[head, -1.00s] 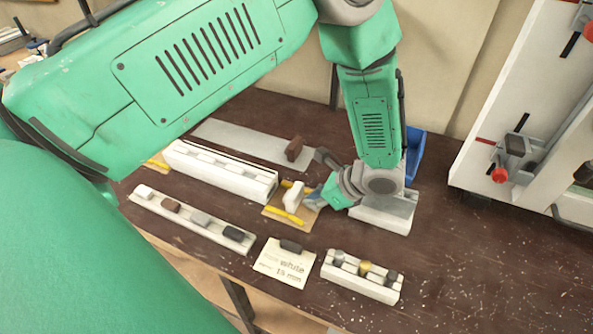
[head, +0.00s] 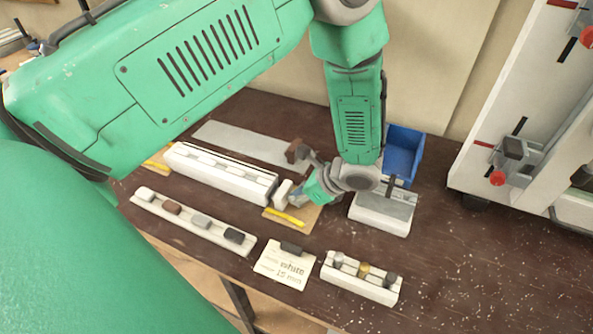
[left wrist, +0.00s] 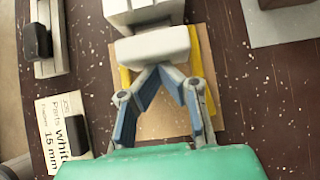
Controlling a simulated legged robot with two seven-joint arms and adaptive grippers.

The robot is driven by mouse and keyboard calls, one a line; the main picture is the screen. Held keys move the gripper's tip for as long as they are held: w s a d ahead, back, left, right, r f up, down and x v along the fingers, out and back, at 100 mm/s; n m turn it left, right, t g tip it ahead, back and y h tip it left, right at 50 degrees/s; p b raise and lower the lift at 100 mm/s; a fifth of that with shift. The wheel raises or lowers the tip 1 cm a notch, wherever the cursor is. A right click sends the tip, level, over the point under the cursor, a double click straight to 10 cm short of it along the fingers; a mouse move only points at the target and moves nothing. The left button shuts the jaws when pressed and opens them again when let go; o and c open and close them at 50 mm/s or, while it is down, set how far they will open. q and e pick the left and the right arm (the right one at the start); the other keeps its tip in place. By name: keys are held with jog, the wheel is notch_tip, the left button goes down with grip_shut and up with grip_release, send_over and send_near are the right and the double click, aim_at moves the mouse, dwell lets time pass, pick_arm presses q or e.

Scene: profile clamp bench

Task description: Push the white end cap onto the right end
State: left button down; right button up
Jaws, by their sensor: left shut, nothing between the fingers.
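The white end cap (head: 283,193) stands upright at the right end of the white profile (head: 220,176). In the left wrist view the cap (left wrist: 153,46) lies across the profile's end (left wrist: 144,12), in line with it; I cannot tell whether a thin gap remains. My left gripper (head: 297,198) is shut and empty, on the cap's right side. In the left wrist view its blue-padded fingertips (left wrist: 164,70) meet at the cap's outer face, seemingly touching it. My right gripper is not in view.
The tan board (head: 307,215) has yellow strips (head: 285,217). In front lie a rail of coloured caps (head: 190,221), a card reading white, 15 mm (head: 281,270), and a small rack (head: 360,280). A grey-topped block (head: 381,213) and blue bin (head: 404,150) stand to the right.

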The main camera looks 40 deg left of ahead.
pick_arm(q)
jog(key=shift+s+a, duration=0.15)
jog(key=shift+a, duration=0.4)
jog(key=shift+s+a, duration=0.15)
jog(key=shift+a, duration=0.4)
dwell(0.6)
jog(key=shift+d, duration=0.1)
jog(key=shift+w+d, duration=0.25)
jog(key=shift+d, duration=0.45)
jog(key=shift+d+r+p, duration=0.1)
jog(key=shift+d+p, duration=0.05)
jog(key=shift+p, duration=0.15)
notch_tip(320, 180, up, 8)
jog(key=p, duration=0.6)
